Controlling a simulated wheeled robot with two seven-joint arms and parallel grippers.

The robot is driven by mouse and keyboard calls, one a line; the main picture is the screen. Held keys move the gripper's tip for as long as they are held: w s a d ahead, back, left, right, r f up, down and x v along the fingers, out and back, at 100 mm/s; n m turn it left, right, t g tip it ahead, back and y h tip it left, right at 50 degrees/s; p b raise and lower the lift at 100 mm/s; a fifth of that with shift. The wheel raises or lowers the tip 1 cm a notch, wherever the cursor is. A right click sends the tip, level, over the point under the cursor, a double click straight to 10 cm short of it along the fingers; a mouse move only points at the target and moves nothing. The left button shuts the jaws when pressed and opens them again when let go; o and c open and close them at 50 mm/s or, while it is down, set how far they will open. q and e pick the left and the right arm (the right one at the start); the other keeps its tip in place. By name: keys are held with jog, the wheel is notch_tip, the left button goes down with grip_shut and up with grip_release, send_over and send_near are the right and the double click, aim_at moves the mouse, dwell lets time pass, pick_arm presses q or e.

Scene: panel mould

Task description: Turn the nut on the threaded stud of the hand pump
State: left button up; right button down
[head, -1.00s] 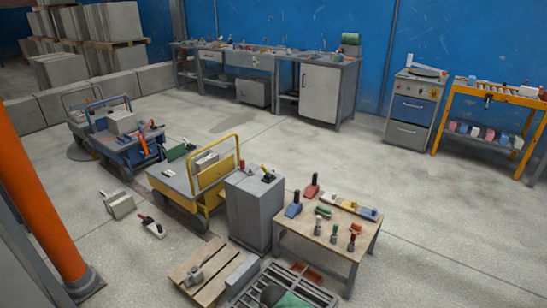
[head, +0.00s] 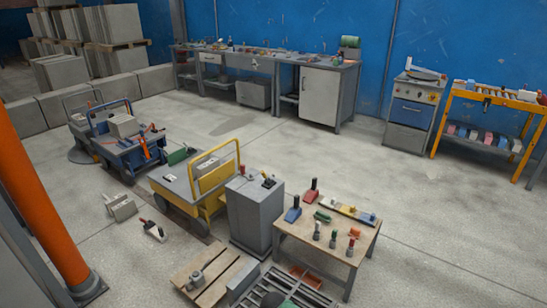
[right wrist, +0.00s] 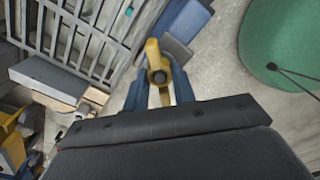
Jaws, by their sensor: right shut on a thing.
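In the right wrist view my right gripper (right wrist: 157,88) has two blue fingers shut on a yellow piece (right wrist: 153,52) with a rounded, ring-like end. The piece sticks out past the fingertips, and I cannot tell what tool or part it is. In the head view a small grey fitting (head: 195,281) stands on a wooden pallet (head: 212,268) low in the picture. I cannot tell whether it is the hand pump. No nut or threaded stud can be made out in either view. My left gripper is not in view.
A metal grate (head: 297,288) lies on the floor beside the pallet. A grey cabinet (head: 254,215) and a wooden table (head: 330,246) with several handled tools stand behind. A yellow cart (head: 213,192) is to the left. A green round thing (right wrist: 290,40) is in the right wrist view. Open floor lies at right.

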jog(key=shift+r+m+p, duration=0.15)
jog(key=shift+m+p, duration=0.4)
jog(key=shift+m, duration=0.55)
jog(key=shift+r+m+p, duration=0.1)
jog(key=shift+m+p, duration=0.2)
jog(key=shift+p, duration=0.2)
jog(key=shift+s+m+p, duration=0.1)
jog(key=shift+m+p, duration=0.6)
jog(key=shift+m, duration=0.2)
jog(key=shift+f+m, duration=0.25)
jog(key=shift+m, duration=0.25)
